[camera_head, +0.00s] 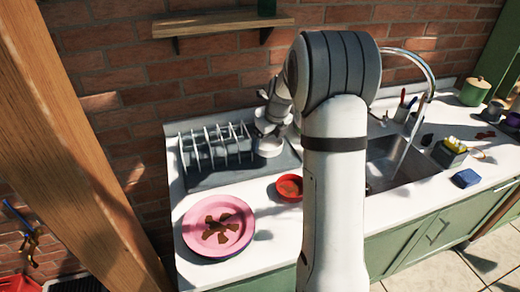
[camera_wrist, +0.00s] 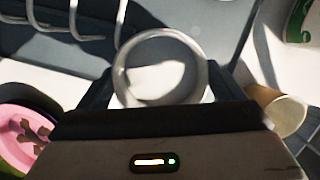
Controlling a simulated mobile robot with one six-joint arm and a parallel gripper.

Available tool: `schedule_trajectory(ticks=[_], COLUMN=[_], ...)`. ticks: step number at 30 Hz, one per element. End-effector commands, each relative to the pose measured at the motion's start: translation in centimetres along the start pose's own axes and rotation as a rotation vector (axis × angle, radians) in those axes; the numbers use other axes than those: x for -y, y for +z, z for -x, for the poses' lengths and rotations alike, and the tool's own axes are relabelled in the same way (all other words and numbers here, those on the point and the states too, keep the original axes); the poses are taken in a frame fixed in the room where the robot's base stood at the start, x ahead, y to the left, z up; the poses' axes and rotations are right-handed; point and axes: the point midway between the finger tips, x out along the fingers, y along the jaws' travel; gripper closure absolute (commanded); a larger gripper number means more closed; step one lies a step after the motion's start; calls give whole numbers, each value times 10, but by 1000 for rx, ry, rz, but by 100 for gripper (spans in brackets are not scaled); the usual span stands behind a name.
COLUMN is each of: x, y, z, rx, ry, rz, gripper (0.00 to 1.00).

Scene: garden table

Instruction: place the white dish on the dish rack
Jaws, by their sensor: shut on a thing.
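The white dish (camera_head: 269,148) is small and round. My gripper (camera_head: 270,128) is shut on it, at the right end of the dish rack. In the wrist view the dish (camera_wrist: 160,68) shows as a pale ring between the two fingers of my gripper (camera_wrist: 160,88). The dish rack (camera_head: 216,147) is a row of white wire loops on a dark grey tray at the back left of the counter. Some of its wires (camera_wrist: 75,18) show at the upper left in the wrist view. I cannot tell whether the dish touches the tray.
A pink plate (camera_head: 218,226) with brown scraps lies in front of the rack. A red bowl (camera_head: 289,188) stands near the tray's front right. The sink (camera_head: 385,160) with its tall faucet (camera_head: 428,75) is to the right. A wooden shelf (camera_head: 222,22) hangs above.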

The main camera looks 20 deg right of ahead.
Motion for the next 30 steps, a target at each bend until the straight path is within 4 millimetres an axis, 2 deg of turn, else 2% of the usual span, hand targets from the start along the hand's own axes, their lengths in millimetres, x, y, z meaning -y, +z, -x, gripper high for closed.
schedule_trajectory(ticks=[8,14,23,24,27,30], x=[3,4,5,5,5,5], y=[-9,-17,-18,-18,-18,-18], z=[-24,-50,-52,-52,-52,-52], rx=[-1,-1,1,1,0,0], ry=[-1,-1,-3,-3,-3,-3], rz=[-6,-9,-10,-10,-10,-10], gripper=[41,41,41,10,1,0])
